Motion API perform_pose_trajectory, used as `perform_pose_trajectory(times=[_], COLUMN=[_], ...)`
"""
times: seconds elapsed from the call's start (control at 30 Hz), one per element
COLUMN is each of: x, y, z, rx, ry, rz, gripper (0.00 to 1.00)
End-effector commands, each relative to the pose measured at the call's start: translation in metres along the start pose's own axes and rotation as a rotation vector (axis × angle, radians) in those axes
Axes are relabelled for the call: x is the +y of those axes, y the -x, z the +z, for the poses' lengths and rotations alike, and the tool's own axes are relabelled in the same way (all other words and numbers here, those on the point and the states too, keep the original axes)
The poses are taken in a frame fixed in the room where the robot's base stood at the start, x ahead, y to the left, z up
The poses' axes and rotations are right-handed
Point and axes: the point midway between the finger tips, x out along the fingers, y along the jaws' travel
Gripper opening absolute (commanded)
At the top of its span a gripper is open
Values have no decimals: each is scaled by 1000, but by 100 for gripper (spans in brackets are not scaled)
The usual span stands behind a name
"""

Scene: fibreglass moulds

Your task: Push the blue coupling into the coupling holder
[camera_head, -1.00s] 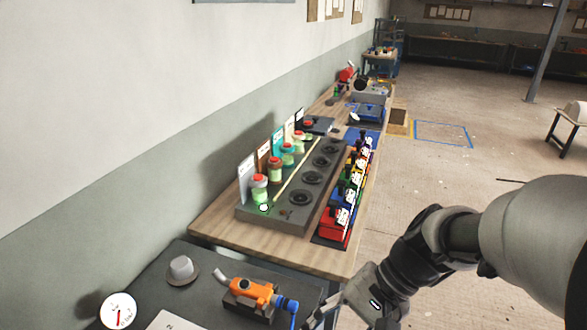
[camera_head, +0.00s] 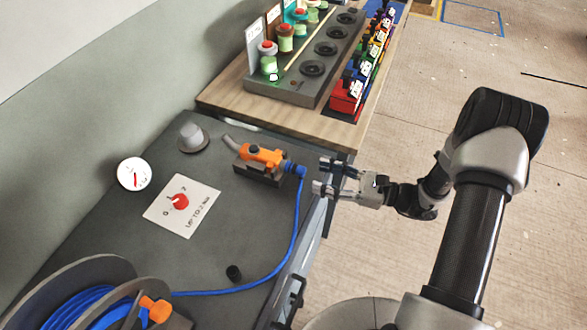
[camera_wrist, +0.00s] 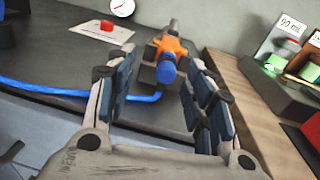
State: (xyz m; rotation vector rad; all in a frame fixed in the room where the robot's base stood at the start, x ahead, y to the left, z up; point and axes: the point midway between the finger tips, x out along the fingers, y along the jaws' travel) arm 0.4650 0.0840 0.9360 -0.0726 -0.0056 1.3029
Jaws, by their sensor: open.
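The blue coupling (camera_head: 299,170) sits at the right end of an orange fitting, with a blue hose running from it. In the wrist view the blue coupling (camera_wrist: 167,71) faces me between the spread fingers, beyond their tips. The orange coupling holder (camera_head: 262,155) rests on a dark block on the grey bench; it also shows in the wrist view (camera_wrist: 172,46). The coupling appears in line with the holder; I cannot tell how deep it sits. My gripper (camera_head: 323,177) is open and empty at the bench's right edge, just right of the coupling. It also shows in the wrist view (camera_wrist: 160,85).
The blue hose (camera_head: 296,228) curves across the bench to a reel (camera_head: 75,300) at front left. A white card with a red knob (camera_head: 181,203), a gauge (camera_head: 134,174) and a grey cap-shaped object (camera_head: 191,137) stand left. A wooden table (camera_head: 232,93) with jars and bins adjoins behind.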

Motion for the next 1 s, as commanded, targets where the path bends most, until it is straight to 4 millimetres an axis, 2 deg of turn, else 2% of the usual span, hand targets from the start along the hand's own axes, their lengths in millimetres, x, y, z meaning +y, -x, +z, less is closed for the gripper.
perform_pose_trajectory(times=[0.03,0.2,0.63,0.77,1.0], x=[-2,-8,-8,-9,-11], y=[2,5,4,-5,-38], z=[-11,-25,-26,-25,-24], rx=[-13,-33,-35,-35,-35], ry=[-23,-56,-59,-59,-59], rz=[-26,-77,-81,-79,-76], gripper=[48,48,48,48,48])
